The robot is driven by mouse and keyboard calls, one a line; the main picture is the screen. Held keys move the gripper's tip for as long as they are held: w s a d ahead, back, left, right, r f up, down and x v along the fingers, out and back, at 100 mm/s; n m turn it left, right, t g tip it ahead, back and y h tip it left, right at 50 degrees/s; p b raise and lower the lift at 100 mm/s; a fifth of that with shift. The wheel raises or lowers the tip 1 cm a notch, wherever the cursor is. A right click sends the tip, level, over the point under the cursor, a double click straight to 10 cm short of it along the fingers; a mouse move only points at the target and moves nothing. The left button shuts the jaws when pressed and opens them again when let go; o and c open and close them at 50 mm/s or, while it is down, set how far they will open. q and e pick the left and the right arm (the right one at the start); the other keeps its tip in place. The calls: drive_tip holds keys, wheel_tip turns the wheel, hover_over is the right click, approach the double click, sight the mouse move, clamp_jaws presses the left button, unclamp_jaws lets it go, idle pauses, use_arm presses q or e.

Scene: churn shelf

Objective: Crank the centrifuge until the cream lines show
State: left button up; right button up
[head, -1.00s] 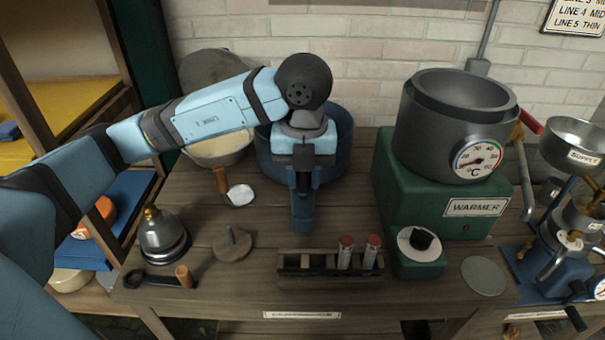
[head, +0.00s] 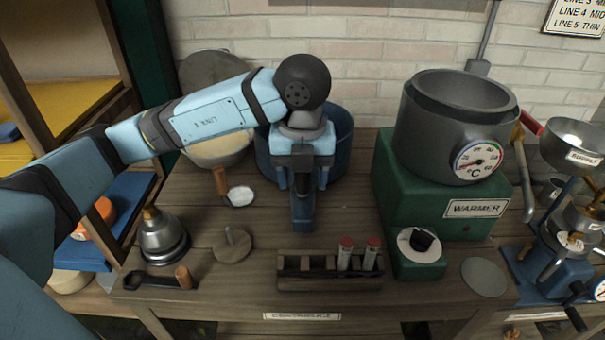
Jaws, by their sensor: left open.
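A dark blue round drum (head: 341,130), which may be the centrifuge, stands at the back middle of the bench; my left arm hides much of it. A black crank-like bar with a wooden grip (head: 184,277) is at the front left of the bench. A wooden rack (head: 330,283) at the front middle holds two red-capped tubes (head: 345,254); no cream lines can be made out. My left gripper (head: 302,226) points down in front of the drum, behind the rack. It is open and seems empty. My right gripper is out of view.
A green warmer (head: 385,185) with a grey pot (head: 430,130) stands at right. Beyond it is a blue separator-like machine (head: 560,270). A metal bell (head: 162,237), a wooden disc with a peg (head: 232,246) and a ladle (head: 240,196) are at left.

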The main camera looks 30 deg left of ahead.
use_arm(q)
drive_tip(key=shift+r, duration=0.15)
drive_tip(key=shift+r+p, duration=2.7)
drive_tip(key=shift+r, duration=1.2)
